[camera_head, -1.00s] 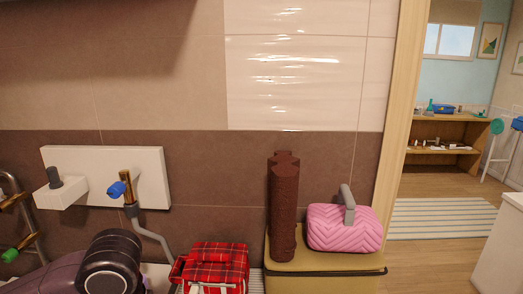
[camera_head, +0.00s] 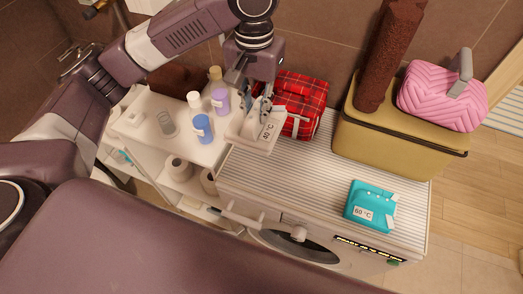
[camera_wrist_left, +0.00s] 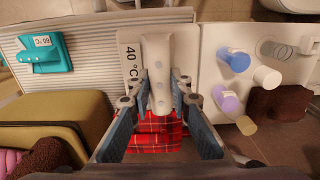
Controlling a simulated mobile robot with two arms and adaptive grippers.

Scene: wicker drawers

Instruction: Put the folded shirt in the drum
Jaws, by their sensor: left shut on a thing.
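A white item with a row of grey dots, apparently the folded shirt (camera_head: 236,126), bears a 40 °C label. It also shows in the wrist view (camera_wrist_left: 157,48), between the fingers of my left gripper (camera_wrist_left: 157,92). My left gripper (camera_head: 256,103) is shut on it at the left end of the washer top. I cannot tell whether it is lifted clear. The washer's ribbed top (camera_head: 300,180) lies to the right. The round dark front (camera_head: 320,250) of the machine shows below the top; the drum's inside is hidden. My right gripper is out of view.
A red plaid item (camera_head: 305,90) sits just behind the gripper. A teal item labelled 60 °C (camera_head: 371,201) lies at the front right. An ochre box (camera_head: 385,145) carries a brown roll (camera_head: 388,55) and pink bag (camera_head: 440,98). Bottles (camera_head: 203,130) stand on the left shelf.

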